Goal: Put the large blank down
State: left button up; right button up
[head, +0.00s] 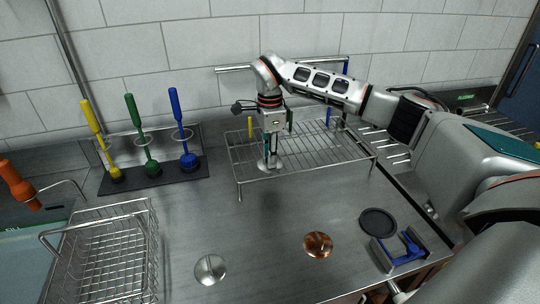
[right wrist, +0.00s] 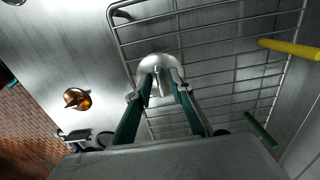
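The large blank is a silver disc (head: 269,165) with a short stem. It is at the front left edge of the wire rack (head: 325,157) in the head view. In the right wrist view the blank (right wrist: 157,62) is at the fingertips, over or on the rack's bars; I cannot tell whether it touches them. My right gripper (head: 271,157) points down at the blank, with the stem between its fingers (right wrist: 163,86). Whether the fingers press on the stem is unclear. My left gripper is not in view.
A smaller silver disc (head: 210,269) and a copper disc (head: 318,244) lie on the steel counter. A wire basket (head: 150,225) stands at left. Yellow, green and blue brushes (head: 174,115) stand behind. A black disc (head: 378,221) and blue-handled item (head: 408,245) are at right.

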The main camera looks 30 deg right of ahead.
notch_tip(320, 180, up, 12)
jog(key=shift+r, duration=0.15)
dwell(0.4)
dwell(0.5)
